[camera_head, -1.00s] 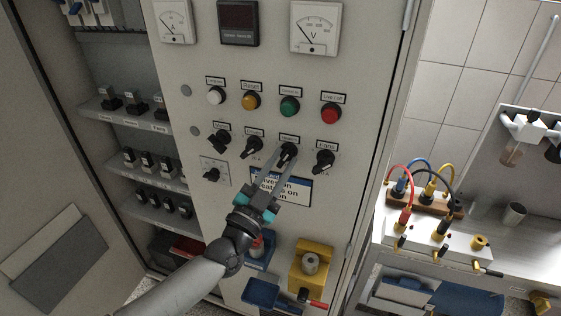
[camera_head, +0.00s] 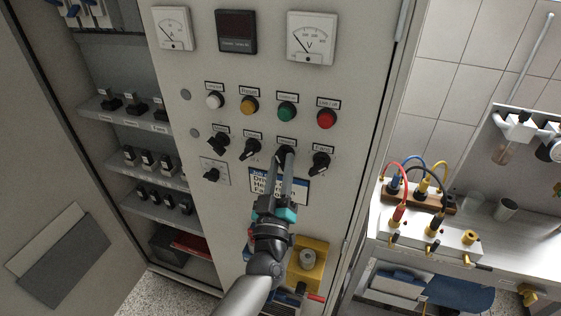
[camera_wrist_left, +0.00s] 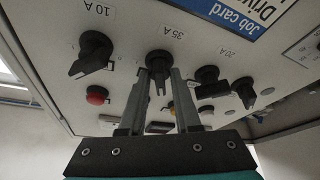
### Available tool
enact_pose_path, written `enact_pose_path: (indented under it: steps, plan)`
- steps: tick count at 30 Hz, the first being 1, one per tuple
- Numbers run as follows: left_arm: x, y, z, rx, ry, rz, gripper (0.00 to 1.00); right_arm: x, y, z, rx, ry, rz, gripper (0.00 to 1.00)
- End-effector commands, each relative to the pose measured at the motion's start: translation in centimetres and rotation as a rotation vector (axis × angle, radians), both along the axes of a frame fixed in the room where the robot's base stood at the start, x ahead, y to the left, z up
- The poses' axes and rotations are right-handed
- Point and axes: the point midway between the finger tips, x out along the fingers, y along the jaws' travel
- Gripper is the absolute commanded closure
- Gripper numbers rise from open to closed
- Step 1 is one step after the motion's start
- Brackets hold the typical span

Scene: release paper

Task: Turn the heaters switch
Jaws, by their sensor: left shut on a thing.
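The heaters switch (camera_head: 283,153) is a black rotary knob, third from left in the upper knob row on the grey cabinet panel. Its label is too small to read surely. In the left wrist view the knob (camera_wrist_left: 159,60) sits under a "35A" mark, its handle pointing down the picture. My left gripper (camera_head: 284,160) reaches up from below, its two long grey fingers shut on the knob's handle. In the wrist view its fingertips (camera_wrist_left: 160,74) are on either side of the handle. The fingers partly hide the knob in the head view. My right gripper is not in view.
Similar black knobs (camera_head: 249,148) (camera_head: 319,163) flank the switch closely. White, yellow, green and red (camera_head: 326,119) buttons are above. A blue-and-white job card (camera_head: 259,181) lies behind the fingers. A bench with cables (camera_head: 430,240) stands at right.

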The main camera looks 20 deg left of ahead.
Motion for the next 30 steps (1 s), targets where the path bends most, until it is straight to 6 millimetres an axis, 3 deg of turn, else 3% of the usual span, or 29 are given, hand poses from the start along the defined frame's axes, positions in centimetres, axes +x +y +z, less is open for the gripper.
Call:
enact_pose_path:
  steps: [12,30]
  plan:
    - [0.0,-0.2,0.1,-0.275,0.012,-0.001,1.0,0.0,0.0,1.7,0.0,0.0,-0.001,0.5]
    - [0.0,-0.3,0.0,-0.352,0.016,-0.002,1.0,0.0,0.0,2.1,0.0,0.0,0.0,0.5]
